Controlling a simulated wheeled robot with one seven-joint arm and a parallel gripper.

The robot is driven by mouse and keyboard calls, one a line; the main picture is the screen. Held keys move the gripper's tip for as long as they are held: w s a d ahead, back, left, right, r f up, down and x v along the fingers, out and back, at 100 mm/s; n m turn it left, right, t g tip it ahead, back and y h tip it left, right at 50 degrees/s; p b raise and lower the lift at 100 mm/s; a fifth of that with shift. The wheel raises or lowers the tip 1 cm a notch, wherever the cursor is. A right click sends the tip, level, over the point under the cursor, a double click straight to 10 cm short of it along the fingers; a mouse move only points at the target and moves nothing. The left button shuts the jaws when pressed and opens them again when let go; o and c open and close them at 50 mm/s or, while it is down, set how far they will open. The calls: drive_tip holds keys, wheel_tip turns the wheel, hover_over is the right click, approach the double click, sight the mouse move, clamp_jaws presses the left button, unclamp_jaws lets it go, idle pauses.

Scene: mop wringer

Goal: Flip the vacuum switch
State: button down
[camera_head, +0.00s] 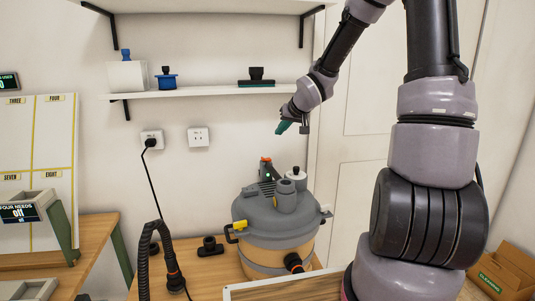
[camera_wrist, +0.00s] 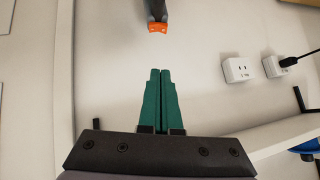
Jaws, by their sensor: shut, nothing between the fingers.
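The vacuum (camera_head: 262,240) is a grey canister with a domed lid, standing on a wooden bench. At the back of its lid is a dark raised part with an orange-red top (camera_head: 265,160) and a small green light (camera_head: 268,175). I cannot tell which part is the switch. My gripper (camera_head: 281,128) is shut and empty, in the air above and slightly right of that orange top, near the wall. In the wrist view its green fingers (camera_wrist: 159,72) are together. A grey part with an orange end (camera_wrist: 158,27) shows beyond the fingertips, apart from them.
A black hose (camera_head: 143,262) rises left of the vacuum. A cord runs to the left wall outlet (camera_head: 152,140); the right outlet (camera_head: 198,137) is free. A shelf (camera_head: 205,92) above holds several attachments. A cardboard box (camera_head: 508,268) is at the lower right.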

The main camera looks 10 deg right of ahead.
drive_tip(key=shift+a+f, duration=0.1)
hover_over(266, 159)
drive_tip(key=d, duration=0.1)
drive_tip(key=f, duration=0.7)
drive_tip(key=shift+s+d, duration=0.15)
drive_tip(key=shift+s, duration=0.05)
drive_tip(key=shift+s+a+f, duration=0.1)
drive_tip(key=shift+a+f, duration=0.05)
drive_tip(key=shift+f, duration=0.45)
drive_tip(key=shift+s+a+f, duration=0.1)
drive_tip(key=shift+f, duration=0.5)
drive_tip(key=shift+a+f, duration=0.1)
drive_tip(key=shift+f, duration=0.5)
